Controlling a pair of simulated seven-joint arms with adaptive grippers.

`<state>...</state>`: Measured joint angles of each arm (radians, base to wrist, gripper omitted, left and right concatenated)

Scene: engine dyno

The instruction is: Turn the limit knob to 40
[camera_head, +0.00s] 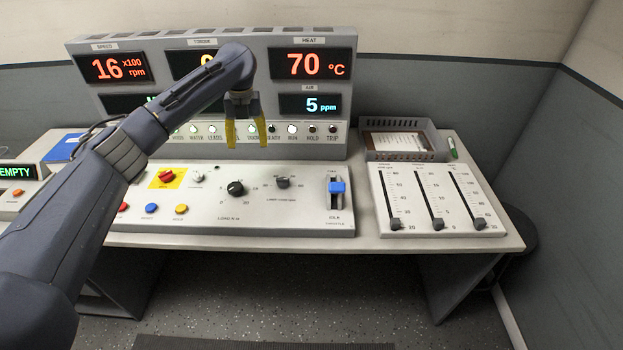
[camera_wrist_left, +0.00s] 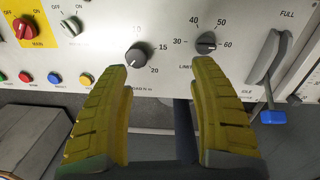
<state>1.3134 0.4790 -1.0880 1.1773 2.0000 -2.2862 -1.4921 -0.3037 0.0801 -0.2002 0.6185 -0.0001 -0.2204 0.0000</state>
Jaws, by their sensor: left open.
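The limit knob (camera_head: 283,182) is a dark grey knob on the sloped light-grey control panel (camera_head: 330,225). In the left wrist view the limit knob (camera_wrist_left: 206,43) has 30, 40, 50 and 60 around it, and its pale pointer mark appears to face the 60 side. My left gripper (camera_head: 246,138) is open and empty, above the panel with its yellow fingers pointing down. My right gripper is not in view.
The black load knob (camera_head: 235,188) is left of the limit knob. The blue throttle lever (camera_head: 337,188) stands to its right. A red switch (camera_head: 166,176) and coloured buttons are further left. Behind stands the display console (camera_head: 335,75); a slider panel (camera_head: 385,195) is at right.

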